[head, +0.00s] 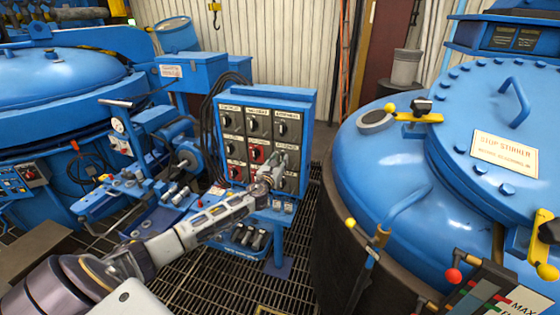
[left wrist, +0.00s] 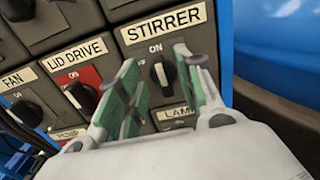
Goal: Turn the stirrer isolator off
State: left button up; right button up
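The stirrer isolator is a dark grey switch with a rotary knob (left wrist: 162,75) under a STIRRER label (left wrist: 165,27), in the left wrist view. The knob's handle stands near upright below the ON mark. My left gripper (left wrist: 157,62) is open, with its green-padded fingers in front of the switch, one to each side of the knob. I cannot tell whether they touch it. In the head view my left gripper (head: 272,172) is at the right column of the blue switch panel (head: 222,90) and hides part of it. My right gripper is not in view.
The lid drive switch (left wrist: 85,92) is red and sits left of the stirrer switch; the fan switch (left wrist: 28,112) is further left. A LAMP label (left wrist: 176,113) is just below. A large blue lidded vessel (head: 395,165) stands close on the panel's right. Grating floor (head: 215,285) lies below.

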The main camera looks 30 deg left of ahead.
pick_arm(q)
jog(key=shift+w+a, duration=0.15)
jog(key=shift+w, duration=0.55)
jog(key=shift+c, duration=0.3)
grip_shut()
